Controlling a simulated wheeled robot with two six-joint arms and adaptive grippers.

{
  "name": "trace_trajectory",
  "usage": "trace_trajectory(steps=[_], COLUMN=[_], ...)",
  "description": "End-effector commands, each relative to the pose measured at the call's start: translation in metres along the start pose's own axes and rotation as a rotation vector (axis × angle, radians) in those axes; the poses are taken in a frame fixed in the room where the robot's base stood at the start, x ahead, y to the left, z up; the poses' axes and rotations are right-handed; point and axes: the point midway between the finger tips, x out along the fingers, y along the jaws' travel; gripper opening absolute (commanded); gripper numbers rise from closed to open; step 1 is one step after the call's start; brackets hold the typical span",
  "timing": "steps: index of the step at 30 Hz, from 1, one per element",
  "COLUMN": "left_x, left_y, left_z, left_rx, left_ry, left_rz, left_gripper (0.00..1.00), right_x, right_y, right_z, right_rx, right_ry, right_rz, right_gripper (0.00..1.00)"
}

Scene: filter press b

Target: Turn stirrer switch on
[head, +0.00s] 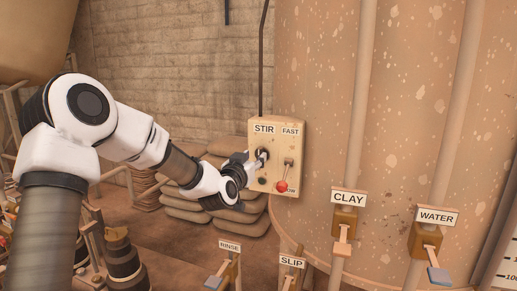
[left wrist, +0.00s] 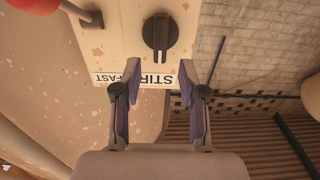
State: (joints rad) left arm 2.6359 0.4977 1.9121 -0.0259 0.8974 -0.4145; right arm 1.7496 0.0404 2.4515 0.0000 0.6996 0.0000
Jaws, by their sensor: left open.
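The stirrer switch is a black rotary knob (head: 262,153) below the STIR label on a cream control box (head: 296,150). In the left wrist view the knob (left wrist: 160,37) shows whole, its raised bar running up and down the picture. My left gripper (head: 254,160) is at the box front, close to the knob. In the left wrist view its two fingers (left wrist: 160,75) are spread apart with nothing between them. The knob appears beyond the tips, roughly centred between them. I cannot tell whether a fingertip touches the box. My right gripper is not in view.
A red-tipped lever (head: 282,186) sticks out below the FAST label, right of the knob. The box is in front of a large speckled tank (head: 400,110). Levers labelled CLAY (head: 344,232), WATER (head: 427,243), SLIP and RINSE are lower down. Stacked sacks (head: 185,207) lie behind my left arm.

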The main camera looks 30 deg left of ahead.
Motion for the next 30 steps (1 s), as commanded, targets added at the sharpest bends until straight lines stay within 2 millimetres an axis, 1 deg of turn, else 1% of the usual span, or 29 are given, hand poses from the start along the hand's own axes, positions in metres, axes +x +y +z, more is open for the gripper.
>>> trace_trajectory(steps=[1,3,6,14,15,17,18,30], left_x=[0.01,0.021,0.032,0.035,0.035,0.035,0.035,0.035], left_y=[0.001,0.0,0.0,0.001,0.0,0.0,0.0,0.0], left_z=[-0.003,-0.002,0.0,0.002,0.002,0.002,0.002,0.002], left_rx=[0.004,0.003,0.002,0.0,0.0,0.0,0.0,0.023], left_ry=[-0.002,-0.004,-0.003,-0.002,-0.002,-0.002,-0.003,-0.003], left_rz=[0.0,-0.001,0.0,0.001,0.001,0.001,0.001,0.0], left_gripper=[0.42,0.42,0.42,0.42,0.27,0.06,0.0,0.0], right_x=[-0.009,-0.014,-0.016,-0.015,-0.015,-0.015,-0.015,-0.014], right_y=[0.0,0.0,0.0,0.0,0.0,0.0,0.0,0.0], right_z=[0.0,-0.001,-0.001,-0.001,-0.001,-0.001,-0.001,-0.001], right_rx=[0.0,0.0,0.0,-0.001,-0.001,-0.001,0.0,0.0], right_ry=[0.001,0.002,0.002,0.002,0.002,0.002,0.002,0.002], right_rz=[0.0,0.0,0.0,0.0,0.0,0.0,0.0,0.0], right_gripper=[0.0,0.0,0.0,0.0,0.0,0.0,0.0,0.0])
